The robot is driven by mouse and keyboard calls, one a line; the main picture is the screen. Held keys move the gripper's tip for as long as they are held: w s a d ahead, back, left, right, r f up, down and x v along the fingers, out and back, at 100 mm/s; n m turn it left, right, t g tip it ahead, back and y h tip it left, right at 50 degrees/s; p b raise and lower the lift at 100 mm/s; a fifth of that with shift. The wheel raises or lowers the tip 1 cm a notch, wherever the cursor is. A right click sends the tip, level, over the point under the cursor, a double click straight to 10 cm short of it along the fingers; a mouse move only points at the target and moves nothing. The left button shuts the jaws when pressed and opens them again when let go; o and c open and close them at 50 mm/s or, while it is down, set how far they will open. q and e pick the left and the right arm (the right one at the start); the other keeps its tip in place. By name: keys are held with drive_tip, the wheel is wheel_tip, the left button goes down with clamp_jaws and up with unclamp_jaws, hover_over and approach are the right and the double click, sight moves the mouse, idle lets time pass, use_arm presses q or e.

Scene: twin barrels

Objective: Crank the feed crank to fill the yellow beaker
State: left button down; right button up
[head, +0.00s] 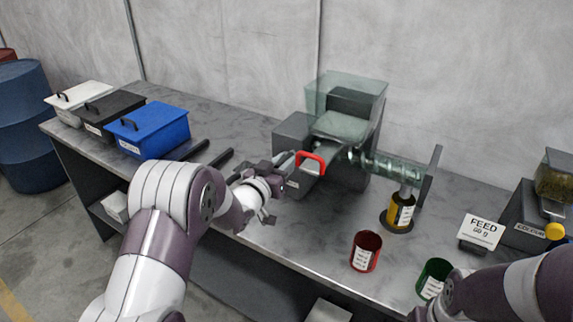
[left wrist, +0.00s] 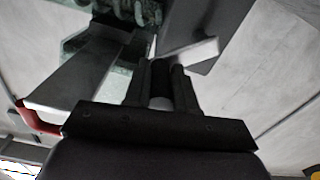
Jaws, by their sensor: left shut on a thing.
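The feed machine (head: 345,125) has a clear hopper and a clear spiral tube (head: 385,166) running right. The yellow beaker (head: 400,211) stands upright on a dark round pad under the tube's spout; its fill level is hard to tell. My left gripper (head: 287,158) is at the machine's left side, shut on what looks like the crank's dark grip (left wrist: 160,76). In the left wrist view, a pale bar (left wrist: 192,50) lies just beyond the fingers, apparently the crank arm. The crank is mostly hidden in the head view. My right gripper is out of view; only its arm shows.
A red handle (head: 311,157) stands close to my left gripper. A red beaker (head: 366,251) and a green beaker (head: 433,278) stand near the front edge. A sign (head: 482,231) reads FEED 60 g. Lidded bins (head: 150,133) stand at the left.

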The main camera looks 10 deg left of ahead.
use_arm(q)
drive_tip(key=shift+a+r+n, duration=0.1)
drive_tip(key=shift+a+n, duration=0.05)
drive_tip(key=shift+n, duration=0.15)
drive_tip(key=c, duration=0.9)
unclamp_jaws()
drive_tip(key=b+v, duration=0.1)
drive_tip(key=v, duration=1.1)
drive_tip(key=shift+s+a+b, duration=0.1)
drive_tip(key=shift+s+b, duration=0.15)
drive_tip(key=shift+b, duration=0.1)
